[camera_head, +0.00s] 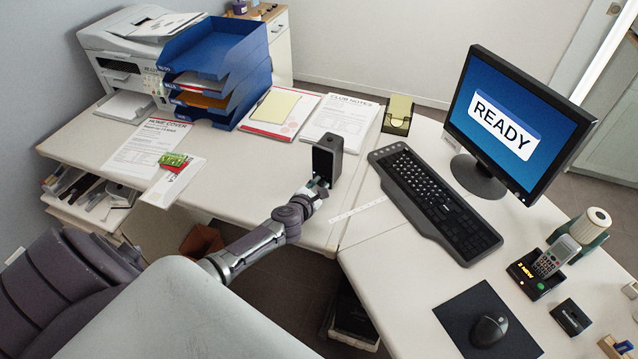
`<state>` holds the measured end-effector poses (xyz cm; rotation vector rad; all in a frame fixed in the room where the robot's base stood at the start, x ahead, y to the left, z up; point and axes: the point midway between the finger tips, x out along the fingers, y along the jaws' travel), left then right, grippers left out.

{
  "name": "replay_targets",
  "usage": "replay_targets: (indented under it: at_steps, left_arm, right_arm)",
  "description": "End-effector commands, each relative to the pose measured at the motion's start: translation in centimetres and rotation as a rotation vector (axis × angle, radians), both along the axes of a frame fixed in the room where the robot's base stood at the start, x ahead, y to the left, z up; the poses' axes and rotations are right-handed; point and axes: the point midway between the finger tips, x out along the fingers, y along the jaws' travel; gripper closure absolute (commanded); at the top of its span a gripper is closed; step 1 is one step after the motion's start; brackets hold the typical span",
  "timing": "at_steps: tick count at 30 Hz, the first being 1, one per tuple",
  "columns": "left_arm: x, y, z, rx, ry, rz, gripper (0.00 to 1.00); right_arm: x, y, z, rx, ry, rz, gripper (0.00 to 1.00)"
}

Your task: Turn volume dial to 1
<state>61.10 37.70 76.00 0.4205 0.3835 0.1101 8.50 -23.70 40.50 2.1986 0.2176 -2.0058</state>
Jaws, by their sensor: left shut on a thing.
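A small black box-shaped device (328,150), which looks like a speaker, stands upright near the front edge of the desk. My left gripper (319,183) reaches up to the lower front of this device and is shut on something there. The gripper covers that spot, so the volume dial and any number marks on it are hidden or too small to read. My right gripper is not in view.
A keyboard (435,203) and a monitor (515,125) reading "READY" are to the right. Papers (340,124), a blue letter tray (222,45) and a printer (125,65) lie behind and left. A mouse (489,330) and phone dock (532,275) are at lower right.

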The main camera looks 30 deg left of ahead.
Motion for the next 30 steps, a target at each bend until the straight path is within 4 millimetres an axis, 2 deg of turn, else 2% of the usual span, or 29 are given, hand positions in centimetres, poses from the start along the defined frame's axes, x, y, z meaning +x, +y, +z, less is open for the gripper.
replay_targets:
  at_steps: [3, 12, 21, 30]
  left_arm:
    - [-0.1, 0.1, 0.3, -0.096, -0.004, 0.002, 1.0]
    - [-0.1, 0.4, 0.2, -0.348, -0.024, 0.002, 1.0]
    - [-0.1, 0.5, 0.0, -0.537, -0.04, 0.002, 1.0]
    - [-0.1, 0.6, -0.1, -0.619, -0.047, 0.001, 1.0]
  right_arm:
    - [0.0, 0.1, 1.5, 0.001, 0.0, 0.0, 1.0]
    - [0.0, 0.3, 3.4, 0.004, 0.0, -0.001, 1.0]
    - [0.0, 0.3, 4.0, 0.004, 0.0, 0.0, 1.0]
    - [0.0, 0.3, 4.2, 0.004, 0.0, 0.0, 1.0]
